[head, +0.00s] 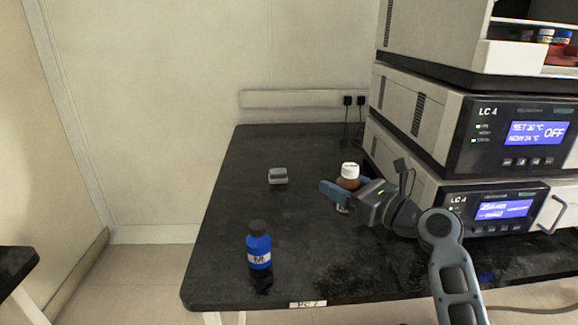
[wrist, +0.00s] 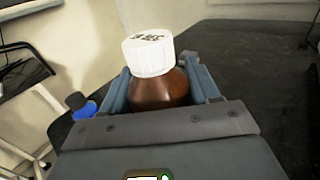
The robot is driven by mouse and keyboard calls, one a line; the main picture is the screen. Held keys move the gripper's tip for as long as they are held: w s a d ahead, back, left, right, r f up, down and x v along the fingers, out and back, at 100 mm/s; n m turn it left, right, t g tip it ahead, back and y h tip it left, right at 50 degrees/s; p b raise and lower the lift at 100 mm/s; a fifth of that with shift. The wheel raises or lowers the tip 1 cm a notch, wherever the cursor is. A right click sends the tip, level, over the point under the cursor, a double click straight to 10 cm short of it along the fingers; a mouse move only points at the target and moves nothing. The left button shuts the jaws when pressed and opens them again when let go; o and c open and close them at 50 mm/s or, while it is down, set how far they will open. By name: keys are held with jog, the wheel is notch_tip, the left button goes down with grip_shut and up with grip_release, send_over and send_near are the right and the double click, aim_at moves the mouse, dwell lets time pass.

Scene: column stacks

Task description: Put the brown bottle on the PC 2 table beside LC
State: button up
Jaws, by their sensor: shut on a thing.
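The brown bottle (head: 347,182) has a white cap and stands upright in my gripper (head: 338,194), over the black table (head: 225,225) close to the LC stack. In the wrist view the brown bottle (wrist: 160,88) sits between the two blue-grey fingers of my gripper (wrist: 160,92), which are shut on it. Its lower part is hidden, and I cannot tell whether its base touches the table. The instrument stack (head: 430,165) on the right is marked LC 4. A label (head: 308,304) on the table's front edge seems to begin with PC; its number is unclear.
A blue bottle (head: 259,250) with a black cap stands near the table's front left. A small grey block (head: 278,176) lies further back. The table between them is clear. Wall sockets (head: 354,100) with cables are behind. Another dark table (head: 14,266) is at far left.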

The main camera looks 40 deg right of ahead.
jog(key=f, duration=0.2)
jog(key=f+b, duration=0.1)
jog(key=w+f+b, duration=0.1)
jog(key=f, duration=0.1)
jog(key=shift+d+f, duration=0.2)
jog(key=shift+f, duration=0.1)
jog(key=shift+f+b, duration=0.75)
jog(key=shift+f, duration=1.5)
jog(key=shift+r, duration=0.1)
jog(key=o, duration=1.2)
jog(key=shift+c, duration=0.2)
jog(key=shift+s, duration=0.1)
jog(key=s, duration=0.8)
jog(key=s+d, duration=0.1)
jog(key=s, duration=0.3)
jog(key=shift+p, duration=0.35)
